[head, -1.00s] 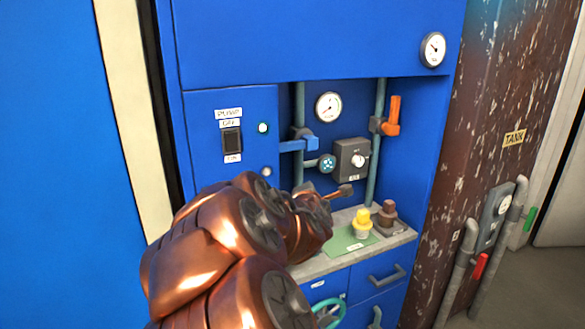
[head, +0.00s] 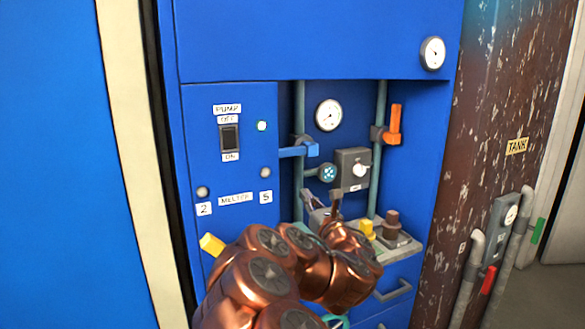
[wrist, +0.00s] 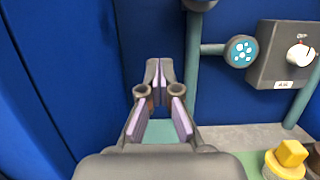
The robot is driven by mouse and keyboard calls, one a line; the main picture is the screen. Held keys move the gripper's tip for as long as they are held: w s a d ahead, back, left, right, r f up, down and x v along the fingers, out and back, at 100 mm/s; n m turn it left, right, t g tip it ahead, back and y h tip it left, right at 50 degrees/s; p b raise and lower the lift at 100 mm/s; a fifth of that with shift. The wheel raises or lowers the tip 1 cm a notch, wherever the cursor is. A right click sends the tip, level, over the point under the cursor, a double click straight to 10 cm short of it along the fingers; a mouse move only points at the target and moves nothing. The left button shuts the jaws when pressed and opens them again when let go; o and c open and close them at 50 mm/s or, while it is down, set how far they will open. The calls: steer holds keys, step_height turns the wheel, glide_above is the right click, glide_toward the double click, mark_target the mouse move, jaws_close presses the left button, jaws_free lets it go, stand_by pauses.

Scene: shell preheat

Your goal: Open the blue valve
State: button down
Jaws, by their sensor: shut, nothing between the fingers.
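The blue valve (head: 298,150) is a blue lever handle on the left vertical pipe in the cabinet recess. The handle points sideways to the left, across the pipe. My gripper (head: 322,207) is in front of the recess, below the valve and apart from it. In the wrist view my gripper (wrist: 158,75) has its fingertips together with nothing between them, left of the grey pipe (wrist: 194,85). The blue handle is out of the wrist view.
An orange lever (head: 394,125) points up on the right pipe. A grey dial box (head: 352,168) sits between the pipes. Below, a shelf holds a yellow-topped piece (wrist: 288,158) and a brown piece (head: 392,221). A yellow handle (head: 212,244) sticks out left of my arm.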

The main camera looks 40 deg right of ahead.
mark_target(295, 151)
steer(key=shift+w+r, duration=0.1)
steer(key=shift+r, duration=0.05)
steer(key=w+d+r+p, duration=0.3)
steer(key=w+r+p, duration=0.3)
steer(key=w, duration=0.3)
steer(key=shift+p, duration=0.3)
stand_by(0.6)
steer(key=shift+d+r, duration=0.1)
steer(key=shift+d, duration=0.1)
